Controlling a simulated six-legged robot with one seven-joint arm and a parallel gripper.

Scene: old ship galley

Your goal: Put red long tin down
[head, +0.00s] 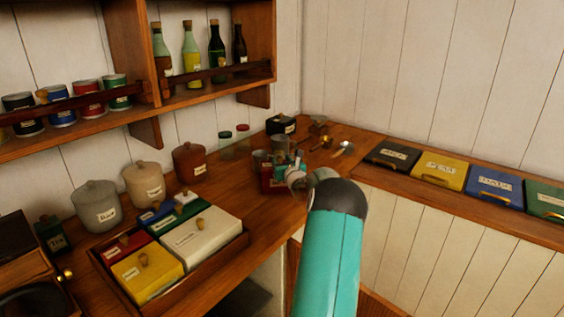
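My gripper (283,163) is over the wooden counter near the back corner. My own arm partly hides it, and its fingers are too small to make out clearly. A dark red box-like thing (268,183) with a pale label shows right at the gripper. I cannot tell whether the fingers hold it or whether it rests on the counter. Another red tin (121,245) with a pale label lies at the left of the wooden tray (217,262), beside a yellow tin (148,275), a cream tin (202,238), and blue (155,213) and green (180,213) tins.
Grey (97,206), cream (145,184) and brown (189,162) canisters stand along the back wall. Small jars (226,144) and a black tin (280,125) stand near the corner. Black, yellow (438,171), blue and green flat boxes line the right ledge. Bare counter (240,206) lies between tray and gripper.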

